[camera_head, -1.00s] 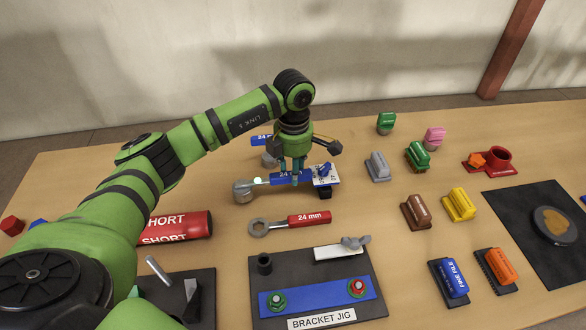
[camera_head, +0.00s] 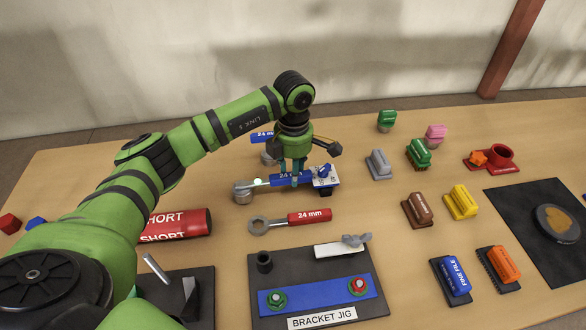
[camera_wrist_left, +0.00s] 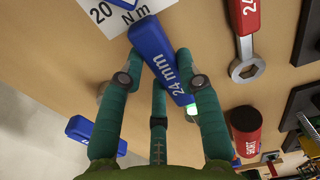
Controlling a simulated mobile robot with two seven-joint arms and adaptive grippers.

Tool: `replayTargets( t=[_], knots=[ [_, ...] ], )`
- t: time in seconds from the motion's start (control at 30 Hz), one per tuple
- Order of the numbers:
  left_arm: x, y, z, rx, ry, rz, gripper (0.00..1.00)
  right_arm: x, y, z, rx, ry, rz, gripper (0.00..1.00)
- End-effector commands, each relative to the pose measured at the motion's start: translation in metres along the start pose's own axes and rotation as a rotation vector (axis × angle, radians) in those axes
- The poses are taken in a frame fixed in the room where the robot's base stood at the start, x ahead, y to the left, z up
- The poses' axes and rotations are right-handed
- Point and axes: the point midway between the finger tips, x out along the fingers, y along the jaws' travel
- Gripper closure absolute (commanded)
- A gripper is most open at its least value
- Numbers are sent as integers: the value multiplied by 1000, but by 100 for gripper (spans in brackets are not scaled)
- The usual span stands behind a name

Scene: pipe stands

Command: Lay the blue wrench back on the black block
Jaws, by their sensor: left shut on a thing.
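A blue wrench (camera_head: 280,181) marked 24 mm lies level in my left gripper (camera_head: 293,176), with its grey head toward the left. The left wrist view also shows its blue handle (camera_wrist_left: 153,50) between the fingers of the gripper (camera_wrist_left: 160,68). The handle's right end is at a white card (camera_head: 328,178); I cannot tell whether they touch. A small black block (camera_head: 325,192) shows under the card, mostly hidden. A second blue wrench (camera_head: 263,137) lies behind, partly covered by my arm. My right gripper is not in view.
A red 24 mm wrench (camera_head: 308,217) lies in front, with the bracket jig (camera_head: 375,255) nearer. A red cylinder (camera_head: 180,225) is at left. Several brushes and files, such as a grey one (camera_head: 378,164), stand at right. Bare table lies between the card and these.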

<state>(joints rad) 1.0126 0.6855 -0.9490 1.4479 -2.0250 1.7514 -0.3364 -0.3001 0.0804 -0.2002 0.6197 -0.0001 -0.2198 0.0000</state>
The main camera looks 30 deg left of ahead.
Motion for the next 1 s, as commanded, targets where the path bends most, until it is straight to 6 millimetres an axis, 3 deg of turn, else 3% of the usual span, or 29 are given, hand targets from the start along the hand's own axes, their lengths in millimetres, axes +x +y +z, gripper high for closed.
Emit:
replayTargets(
  t=[0.4,0.43,0.5,0.83,1.0],
  knots=[
    [8,0,0,0,-1,1,100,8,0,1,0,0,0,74],
    [8,0,0,0,-1,1,58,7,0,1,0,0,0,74],
    [7,0,0,0,-1,1,38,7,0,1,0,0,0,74],
    [8,0,0,0,1,0,38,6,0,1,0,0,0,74],
    [-4,0,0,0,0,1,38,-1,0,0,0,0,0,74]
  ],
)
